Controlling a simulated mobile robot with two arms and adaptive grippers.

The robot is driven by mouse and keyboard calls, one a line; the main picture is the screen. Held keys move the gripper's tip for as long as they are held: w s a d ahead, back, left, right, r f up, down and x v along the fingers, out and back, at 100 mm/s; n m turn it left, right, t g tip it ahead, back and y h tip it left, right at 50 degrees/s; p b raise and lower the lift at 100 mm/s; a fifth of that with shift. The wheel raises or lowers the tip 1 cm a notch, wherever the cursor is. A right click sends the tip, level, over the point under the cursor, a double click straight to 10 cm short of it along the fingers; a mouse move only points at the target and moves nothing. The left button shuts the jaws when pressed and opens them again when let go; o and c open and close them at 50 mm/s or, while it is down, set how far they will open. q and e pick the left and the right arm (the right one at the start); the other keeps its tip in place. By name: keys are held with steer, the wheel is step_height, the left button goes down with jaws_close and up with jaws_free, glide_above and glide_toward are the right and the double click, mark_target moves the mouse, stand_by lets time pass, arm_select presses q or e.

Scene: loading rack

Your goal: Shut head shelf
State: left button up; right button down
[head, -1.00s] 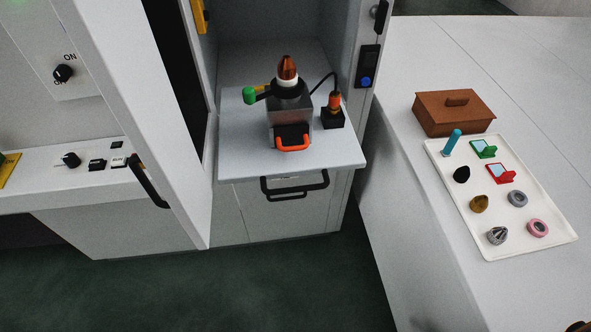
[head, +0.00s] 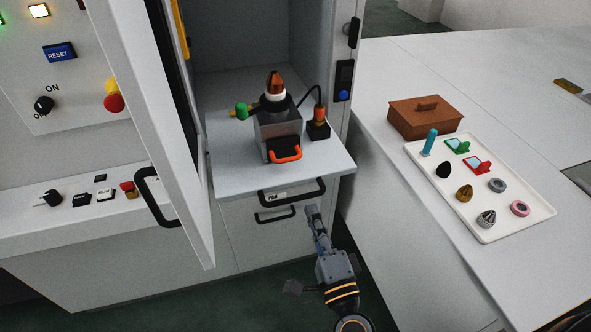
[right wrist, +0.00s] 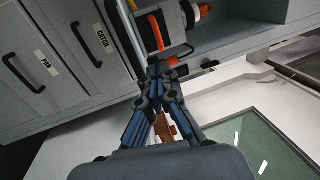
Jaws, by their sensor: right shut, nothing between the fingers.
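The head shelf (head: 235,180) is a grey pulled-out tray in the open cabinet bay. It carries a grey device (head: 277,127) with an orange-brown tip, a green knob and an orange handle. A black bar handle (head: 292,191) is at the shelf's front, with a smaller one (head: 275,215) on the drawer below. My right gripper (head: 312,212) is shut and empty, just right of and below the shelf's front handle; I cannot tell if it touches anything. Its closed fingers also show in the right wrist view (right wrist: 158,72), in front of the device. My left gripper is out of view.
The open cabinet door (head: 165,130) stands left of the shelf. A white counter (head: 480,80) on the right holds a brown box (head: 425,118) and a white tray (head: 500,225) of small parts. In the right wrist view, labelled drawers (right wrist: 50,60) show at left.

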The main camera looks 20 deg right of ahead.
steer(key=w+p, duration=0.1)
steer(key=w, duration=0.2)
steer(key=w+r+p, duration=0.1)
steer(key=w, duration=0.2)
steer(key=w+r+p, duration=0.1)
steer(key=w, duration=0.3)
steer(key=shift+a+r, duration=0.1)
steer(key=shift+a, duration=0.15)
steer(key=shift+w, duration=0.7)
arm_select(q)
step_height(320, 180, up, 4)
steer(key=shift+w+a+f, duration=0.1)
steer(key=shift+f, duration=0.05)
arm_select(e)
steer(key=shift+w, duration=0.1)
